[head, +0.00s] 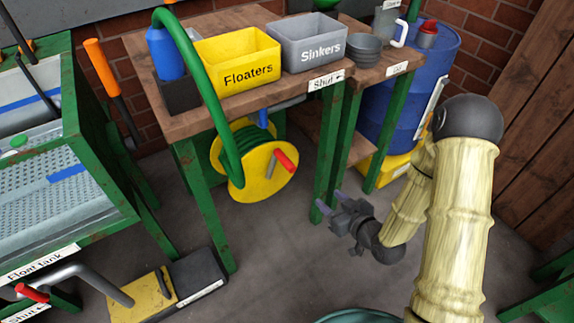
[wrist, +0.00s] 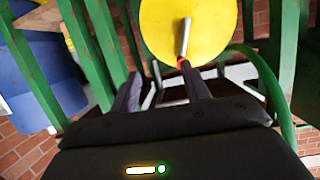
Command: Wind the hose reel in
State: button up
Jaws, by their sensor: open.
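The hose reel (head: 255,178) has a yellow disc face and hangs under the workbench. Its crank has a grey arm and a red handle (head: 285,160) at the disc's upper right. A green hose (head: 205,85) arches from the reel up over the bench, with some turns behind the disc. My gripper (head: 328,201) is open and empty, low and to the right of the reel, by a green bench leg. In the wrist view the yellow disc (wrist: 215,25) is ahead, and the grey crank arm (wrist: 186,40) ends in red by my right finger's tip. The handle is mostly hidden there.
Green bench legs (head: 330,150) stand close to my gripper. A yellow Floaters bin (head: 238,85) and grey Sinkers bin (head: 310,58) sit on the bench. A blue barrel (head: 430,60) stands at right, a float tank (head: 75,215) at left. The floor (head: 270,255) before the reel is clear.

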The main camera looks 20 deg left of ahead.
aim_at(287, 164)
jog(key=shift+s+a+r+m+t+y, duration=0.15)
jog(key=shift+s+a+m+t+y, duration=0.1)
jog(key=shift+s+a+t+y, duration=0.45)
jog(key=shift+s+a+r+m+t+y, duration=0.15)
jog(key=shift+s+a+m+t+y, duration=0.25)
jog(key=shift+y, duration=0.5)
jog(key=shift+a+f+b, duration=0.15)
jog(key=shift+b, duration=0.65)
jog(key=b+x, duration=0.2)
jog(key=b, duration=0.4)
jog(key=shift+w+f, duration=0.1)
jog(key=shift+w+a+b, duration=0.1)
jog(key=shift+a+b, duration=0.15)
jog(key=shift+b, duration=0.9)
jog(key=b+x, duration=0.3)
jog(key=x, duration=1.1)
jog(key=shift+w+a, duration=0.15)
jog(key=shift+a, duration=0.05)
grip_shut()
